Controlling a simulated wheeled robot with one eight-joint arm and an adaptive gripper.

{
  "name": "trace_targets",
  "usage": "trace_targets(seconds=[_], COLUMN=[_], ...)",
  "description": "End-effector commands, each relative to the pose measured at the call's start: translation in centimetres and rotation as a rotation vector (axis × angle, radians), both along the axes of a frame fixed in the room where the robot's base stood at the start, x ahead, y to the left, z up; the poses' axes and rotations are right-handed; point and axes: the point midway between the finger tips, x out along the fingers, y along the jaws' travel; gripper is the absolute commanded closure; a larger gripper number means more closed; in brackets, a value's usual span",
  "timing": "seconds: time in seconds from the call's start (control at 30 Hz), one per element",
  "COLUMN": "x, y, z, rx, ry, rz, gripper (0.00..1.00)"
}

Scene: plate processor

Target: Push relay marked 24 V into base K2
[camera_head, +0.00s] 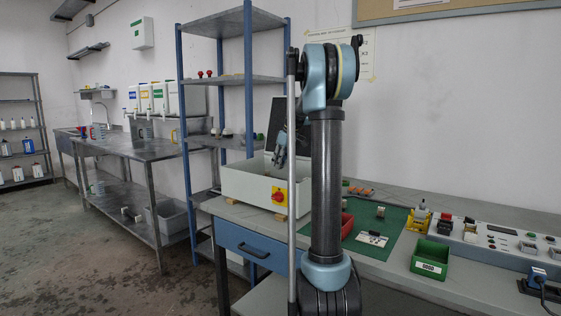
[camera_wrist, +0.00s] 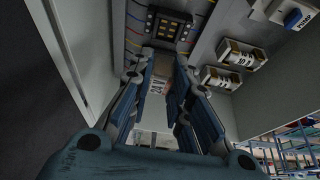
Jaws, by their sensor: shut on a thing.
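My gripper (camera_wrist: 161,66) is shut on a pale relay (camera_wrist: 158,86) marked "24 V" in the wrist view. The relay sits between the two fingers, its marking facing the camera. Beyond the fingertips is a black socket base (camera_wrist: 168,26) with gold contacts, which looks empty. The relay appears apart from it, though the gap is hard to judge. I cannot read a K2 label. In the head view my gripper (camera_head: 281,150) points down into an open cream cabinet (camera_head: 245,187); the relay and base are hidden there.
Two seated relays, an upper one (camera_wrist: 241,54) and a lower one (camera_wrist: 221,78), stand right of the empty base. A blue part marked PUMP (camera_wrist: 293,18) is farther right. Cabinet walls enclose the space. On the bench are a green mat (camera_head: 395,221), a red bin (camera_head: 346,226) and a green bin (camera_head: 431,257).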

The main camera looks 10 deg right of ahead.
Motion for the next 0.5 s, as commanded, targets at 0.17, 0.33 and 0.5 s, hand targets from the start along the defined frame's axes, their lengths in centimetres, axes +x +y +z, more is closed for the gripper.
trace_targets(seconds=[0.17,0.33,0.5], x=[0.0,0.0,0.0], y=[0.3,0.3,0.3], z=[-1.5,-2.6,-3.3], rx=[0.000,0.000,0.000], ry=[0.000,0.000,0.000], rz=[0.003,0.003,0.003], gripper=[1.00,1.00,1.00])
